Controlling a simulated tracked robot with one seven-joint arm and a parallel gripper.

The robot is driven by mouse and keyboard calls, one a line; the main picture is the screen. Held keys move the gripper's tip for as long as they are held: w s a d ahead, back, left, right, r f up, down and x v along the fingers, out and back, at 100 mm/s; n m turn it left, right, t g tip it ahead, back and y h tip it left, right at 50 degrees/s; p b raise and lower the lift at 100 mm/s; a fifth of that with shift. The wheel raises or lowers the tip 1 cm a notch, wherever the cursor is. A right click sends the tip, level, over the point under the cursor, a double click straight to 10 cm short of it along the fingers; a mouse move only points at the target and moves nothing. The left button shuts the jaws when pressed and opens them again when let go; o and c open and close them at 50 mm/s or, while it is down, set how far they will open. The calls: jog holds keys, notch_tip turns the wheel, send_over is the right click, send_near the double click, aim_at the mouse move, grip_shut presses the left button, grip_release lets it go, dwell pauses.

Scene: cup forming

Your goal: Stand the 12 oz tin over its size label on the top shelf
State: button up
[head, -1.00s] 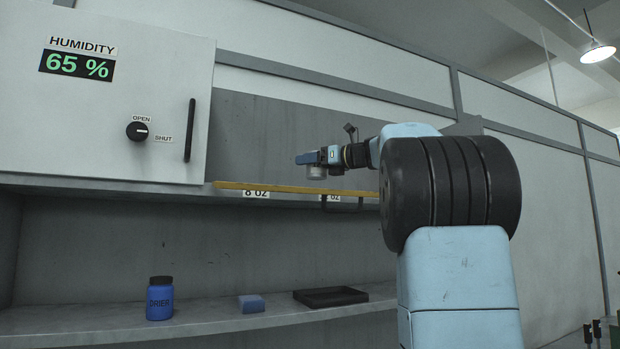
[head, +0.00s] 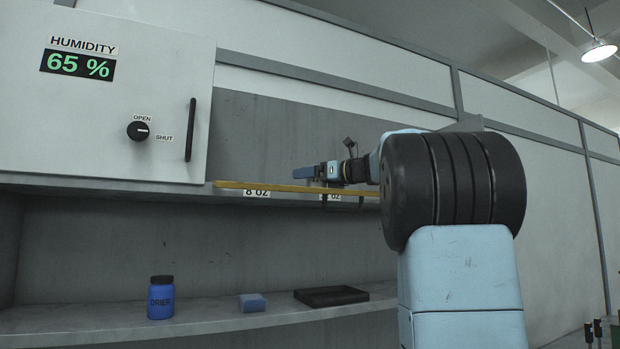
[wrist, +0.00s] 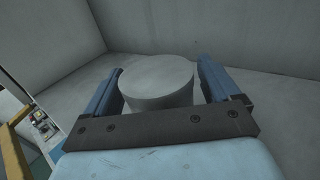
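The tin (wrist: 157,78) is a plain pale-grey cylinder, upright between my two fingers in the wrist view. Its round top shows; its base is hidden. My gripper (wrist: 158,82) has a blue finger close against each side and looks shut on it.
An "8 OZ" label (head: 257,193) is farther left on the shelf edge. A white cabinet (head: 80,125) with a knob and handle stands left of the shelf.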

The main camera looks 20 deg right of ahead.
jog(key=shift+s+r, duration=0.1)
jog(key=v, duration=1.2)
jog(key=shift+a, duration=0.1)
dwell(1.5)
